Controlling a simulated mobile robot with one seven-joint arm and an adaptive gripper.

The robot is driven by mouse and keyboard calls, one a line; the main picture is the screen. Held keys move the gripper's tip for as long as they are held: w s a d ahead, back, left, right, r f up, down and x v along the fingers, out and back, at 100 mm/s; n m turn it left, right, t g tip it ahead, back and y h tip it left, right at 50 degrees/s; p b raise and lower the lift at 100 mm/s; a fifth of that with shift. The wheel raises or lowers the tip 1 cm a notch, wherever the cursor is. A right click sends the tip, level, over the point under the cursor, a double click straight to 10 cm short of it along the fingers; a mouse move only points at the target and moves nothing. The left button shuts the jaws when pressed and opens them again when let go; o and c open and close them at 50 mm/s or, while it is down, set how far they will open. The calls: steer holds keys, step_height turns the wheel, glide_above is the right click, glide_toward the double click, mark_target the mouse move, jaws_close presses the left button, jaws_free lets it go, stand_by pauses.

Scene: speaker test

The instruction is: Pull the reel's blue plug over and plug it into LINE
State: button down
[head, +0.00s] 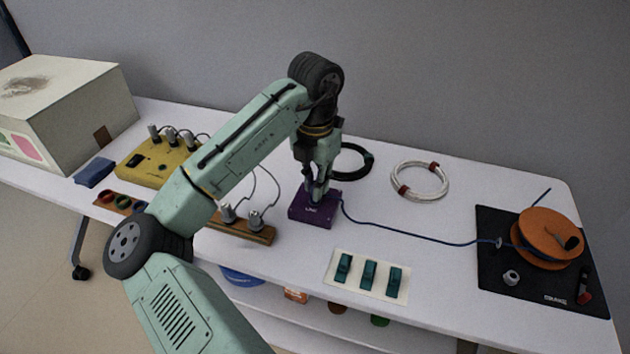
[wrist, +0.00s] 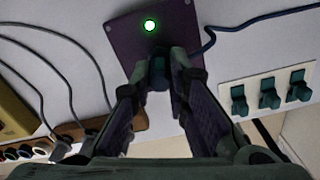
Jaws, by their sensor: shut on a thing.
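The purple LINE box (head: 302,211) stands mid-table in the head view; its purple face (wrist: 124,36) fills the top of the wrist view. A round light (wrist: 150,25) on it glows green. My gripper (head: 318,194) points down at the box, its fingers shut on the blue plug (wrist: 158,68). The plug is against the box's face; the fingers hide how deep it sits. The blue cable (head: 410,234) runs from the box rightward across the table to the orange reel (head: 545,232) on a black mat (head: 500,279).
A panel of teal switches (head: 338,284) lies in front right of the box. A wooden strip with grey plugs (head: 240,231) is close on the left, beside a yellow unit (head: 143,171). Black (head: 366,161) and white (head: 441,177) cable coils lie behind.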

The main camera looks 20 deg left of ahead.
steer(key=c, duration=1.5)
jaws_free()
steer(key=shift+f, duration=0.1)
steer(key=shift+o, duration=0.2)
step_height(320, 180, up, 5)
steer(key=p, duration=0.5)
steer(key=shift+r, duration=0.2)
steer(key=shift+r+p, duration=0.6)
steer(key=shift+r, duration=0.45)
